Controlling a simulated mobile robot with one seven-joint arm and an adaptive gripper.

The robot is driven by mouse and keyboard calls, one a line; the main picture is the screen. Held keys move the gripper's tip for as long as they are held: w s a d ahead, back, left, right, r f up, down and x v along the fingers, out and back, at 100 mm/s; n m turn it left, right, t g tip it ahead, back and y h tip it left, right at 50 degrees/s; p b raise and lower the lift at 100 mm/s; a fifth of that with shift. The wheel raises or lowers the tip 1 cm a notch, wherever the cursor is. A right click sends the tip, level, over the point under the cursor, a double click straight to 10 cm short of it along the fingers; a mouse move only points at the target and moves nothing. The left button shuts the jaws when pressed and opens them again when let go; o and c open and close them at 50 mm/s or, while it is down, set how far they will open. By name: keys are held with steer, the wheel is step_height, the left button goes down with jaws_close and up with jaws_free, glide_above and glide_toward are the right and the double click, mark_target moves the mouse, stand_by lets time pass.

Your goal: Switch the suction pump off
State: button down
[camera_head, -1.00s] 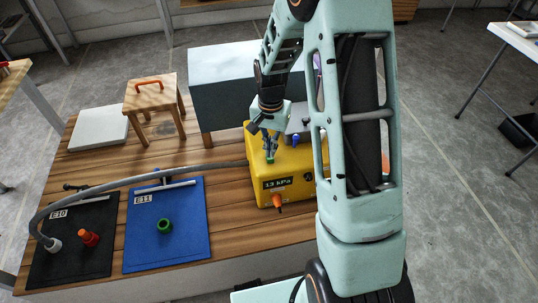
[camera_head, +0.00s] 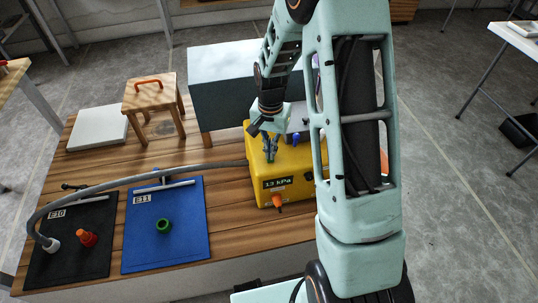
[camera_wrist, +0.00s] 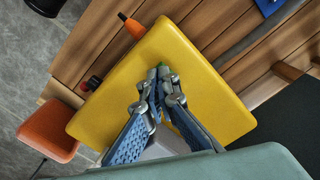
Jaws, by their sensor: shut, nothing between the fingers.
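The suction pump is a yellow box (camera_head: 257,183) on the wooden bench, with a dark display reading 13 kPa (camera_head: 277,183) on its front. An orange part (camera_head: 279,205) sticks out below the display and also shows in the wrist view (camera_wrist: 131,26). My gripper (camera_head: 270,154) is shut and empty, pointing down at the pump's top. In the wrist view my fingertips (camera_wrist: 156,78) are over a small green part (camera_wrist: 162,66) on the yellow top, mostly hidden by them. I cannot tell whether they touch it. A red and black part (camera_wrist: 90,84) shows beside the box.
A grey hose (camera_head: 140,178) runs from the pump to the black mat E10 (camera_head: 70,265). A blue mat E11 (camera_head: 190,235) holds a green ring (camera_head: 164,226). A small stool (camera_head: 153,98) and a grey block (camera_head: 225,100) stand behind.

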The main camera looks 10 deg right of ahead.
steer(key=shift+f, duration=0.4)
steer(key=shift+r+p, duration=2.25)
steer(key=shift+r, duration=1.35)
